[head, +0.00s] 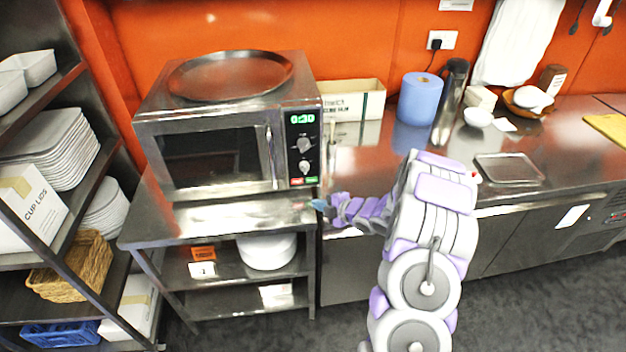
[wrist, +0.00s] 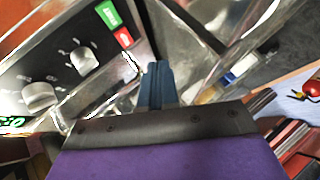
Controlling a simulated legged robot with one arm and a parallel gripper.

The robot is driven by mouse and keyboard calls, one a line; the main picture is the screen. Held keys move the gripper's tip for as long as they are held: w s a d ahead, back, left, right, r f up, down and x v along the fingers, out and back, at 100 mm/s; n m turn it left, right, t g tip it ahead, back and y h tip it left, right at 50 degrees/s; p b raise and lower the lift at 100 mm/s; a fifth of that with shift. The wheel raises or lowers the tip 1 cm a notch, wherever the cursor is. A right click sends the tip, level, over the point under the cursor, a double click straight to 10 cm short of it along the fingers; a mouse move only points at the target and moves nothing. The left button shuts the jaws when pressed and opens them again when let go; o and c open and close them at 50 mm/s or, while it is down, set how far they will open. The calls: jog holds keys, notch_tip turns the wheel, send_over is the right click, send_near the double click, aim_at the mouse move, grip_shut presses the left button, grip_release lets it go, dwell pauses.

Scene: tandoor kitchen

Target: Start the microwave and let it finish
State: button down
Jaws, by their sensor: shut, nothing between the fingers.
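The steel microwave (head: 220,150) stands on a steel bench, its door shut and its window dark. Its green display (head: 302,118) reads 0:30. Below it are two knobs, then a red button (head: 297,182) and a green button (head: 311,180). The wrist view shows the panel rotated, with the green button (wrist: 108,14), the red button (wrist: 123,37) and both knobs. My gripper (head: 318,204) is shut and empty, just below and right of the buttons. Its blue fingers (wrist: 158,85) look apart from the red button, though the exact gap is hard to tell.
A round tray (head: 230,73) lies on top of the microwave. A carton (head: 352,98), blue roll (head: 419,98) and steel flask (head: 450,100) stand along the counter to the right. A rack (head: 60,190) with plates and boxes is at the left. The floor in front is clear.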

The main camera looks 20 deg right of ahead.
aim_at(312, 180)
jog(key=w+d+p, duration=0.1)
jog(key=w+p, duration=0.4)
jog(key=w, duration=0.2)
jog(key=shift+w+d, duration=0.25)
jog(key=shift+d, duration=0.1)
jog(key=shift+d, duration=0.1)
jog(key=shift+d, duration=0.25)
jog(key=shift+a, duration=0.25)
jog(key=shift+d, duration=0.2)
dwell(0.4)
jog(key=shift+w, duration=0.15)
dwell(0.5)
